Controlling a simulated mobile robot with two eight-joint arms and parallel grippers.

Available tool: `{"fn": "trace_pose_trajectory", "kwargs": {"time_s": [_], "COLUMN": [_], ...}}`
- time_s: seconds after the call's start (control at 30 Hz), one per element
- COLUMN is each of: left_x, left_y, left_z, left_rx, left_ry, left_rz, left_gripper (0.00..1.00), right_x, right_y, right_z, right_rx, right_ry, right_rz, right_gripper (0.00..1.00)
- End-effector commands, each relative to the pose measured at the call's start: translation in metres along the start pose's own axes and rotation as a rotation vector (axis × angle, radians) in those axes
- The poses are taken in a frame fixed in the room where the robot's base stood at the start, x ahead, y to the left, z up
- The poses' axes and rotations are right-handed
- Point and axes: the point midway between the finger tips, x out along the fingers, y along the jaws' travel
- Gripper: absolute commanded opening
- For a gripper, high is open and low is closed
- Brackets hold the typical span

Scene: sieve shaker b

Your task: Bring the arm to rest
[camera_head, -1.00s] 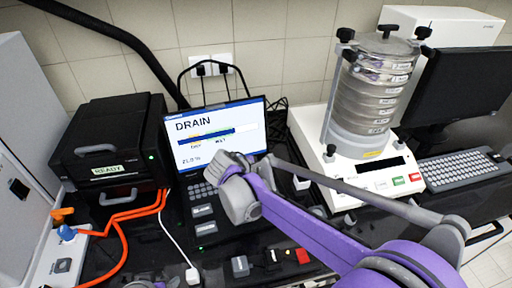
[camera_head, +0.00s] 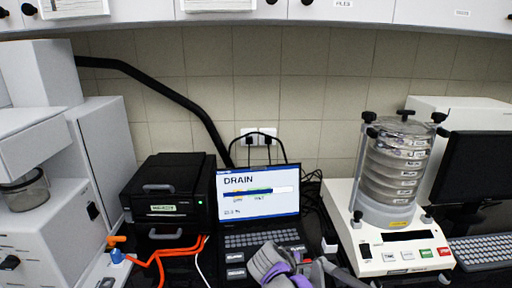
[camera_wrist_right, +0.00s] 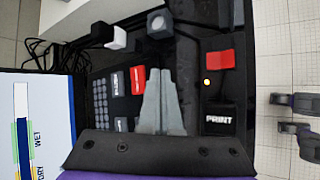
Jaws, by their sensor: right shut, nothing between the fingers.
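My right arm, grey and purple, shows at the bottom middle of the head view, in front of the laptop (camera_head: 258,208); its fingertips are not visible there. In the right wrist view my right gripper (camera_wrist_right: 162,98) has its two grey fingers together with nothing between them. It hangs over the dark bench top, beside a red-marked key (camera_wrist_right: 138,80) and a black block marked PRINT (camera_wrist_right: 219,118). The laptop screen reads DRAIN.
A sieve stack (camera_head: 394,170) stands clamped on the white shaker (camera_head: 350,232) at right, near a monitor (camera_head: 485,180) and keyboard (camera_head: 482,251). A black box (camera_head: 172,190) with orange cables (camera_head: 180,250) stands left of the laptop. Wall cabinets (camera_head: 350,12) hang above.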

Motion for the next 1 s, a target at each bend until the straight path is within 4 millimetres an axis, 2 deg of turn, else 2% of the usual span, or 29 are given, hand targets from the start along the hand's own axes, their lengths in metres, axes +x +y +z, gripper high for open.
{"fn": "trace_pose_trajectory", "kwargs": {"time_s": [0.03,0.27,0.4,0.6,0.7,0.83,1.0], "left_x": [0.0,0.0,0.0,0.0,0.0,0.0,0.0], "left_y": [0.0,0.0,0.0,0.0,0.0,0.0,0.0], "left_z": [0.0,-0.001,0.0,0.0,0.0,0.0,0.0], "left_rx": [0.0,0.0,0.0,0.0,0.0,0.0,0.0], "left_ry": [0.0,0.0,0.0,0.0,0.0,0.0,0.0], "left_rz": [0.0,0.0,0.0,0.0,0.0,0.0,0.0], "left_gripper": [0.76,0.76,0.76,0.76,0.76,0.76,0.76], "right_x": [-0.002,-0.013,-0.023,-0.037,-0.041,-0.044,-0.045], "right_y": [-0.01,-0.064,-0.112,-0.18,-0.204,-0.221,-0.227], "right_z": [0.011,0.049,0.069,0.081,0.081,0.079,0.078], "right_rx": [0.058,0.392,0.677,1.114,1.282,1.418,1.471], "right_ry": [0.022,0.142,0.226,0.333,0.369,0.396,0.406], "right_rz": [-0.018,-0.12,-0.209,-0.351,-0.408,-0.455,-0.474], "right_gripper": [0.0,0.0,0.0,0.0,0.0,0.0,0.0]}}
